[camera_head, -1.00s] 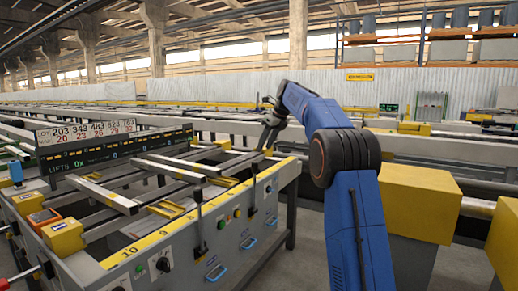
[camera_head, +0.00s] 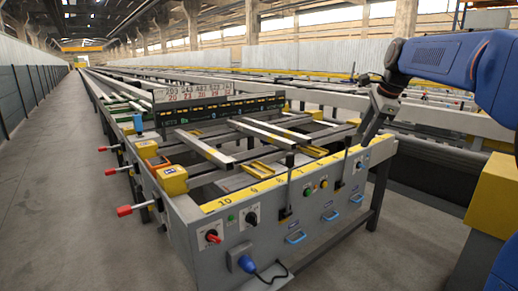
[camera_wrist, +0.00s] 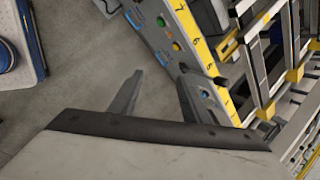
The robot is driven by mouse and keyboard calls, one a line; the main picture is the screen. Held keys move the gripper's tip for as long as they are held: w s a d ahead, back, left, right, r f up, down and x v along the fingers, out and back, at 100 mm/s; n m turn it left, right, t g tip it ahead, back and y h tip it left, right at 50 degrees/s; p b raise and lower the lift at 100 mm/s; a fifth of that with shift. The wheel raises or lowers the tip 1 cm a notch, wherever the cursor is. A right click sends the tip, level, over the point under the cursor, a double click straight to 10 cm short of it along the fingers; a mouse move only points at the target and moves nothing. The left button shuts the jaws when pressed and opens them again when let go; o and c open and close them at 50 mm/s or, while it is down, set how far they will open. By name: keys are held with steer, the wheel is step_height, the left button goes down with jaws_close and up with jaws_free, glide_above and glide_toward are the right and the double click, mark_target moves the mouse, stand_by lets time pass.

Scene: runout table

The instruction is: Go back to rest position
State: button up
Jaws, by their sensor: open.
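My gripper (camera_head: 367,138) hangs at the end of my blue arm on the right of the head view, pointing down near the far right corner of the runout table (camera_head: 215,225). In the wrist view my gripper (camera_wrist: 155,97) shows two dark fingers spread wide apart with nothing between them. Grey floor lies behind the fingers, and the table's yellow numbered edge runs beside the right finger. I cannot tell the exact gap between gripper and table.
The table carries a lever (camera_head: 289,175), red-tipped handles (camera_head: 124,210), a blue plug (camera_head: 247,264) and a number board (camera_head: 193,92). A yellow block (camera_head: 497,195) stands at the right. The floor (camera_head: 60,190) on the left is clear.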

steer(key=s+a+f+n, duration=0.2)
steer(key=s+f+n, duration=0.25)
steer(key=s, duration=0.55)
steer(key=s+a+f+n, duration=0.2)
steer(key=s+f+n, duration=0.25)
steer(key=s, duration=0.65)
steer(key=s+a+f+n+h, duration=0.1)
steer(key=s+f+n, duration=0.9)
steer(key=s+f, duration=0.6)
steer(key=s, duration=0.2)
steer(key=shift+s+h, duration=0.3)
steer(key=shift+r, duration=0.1)
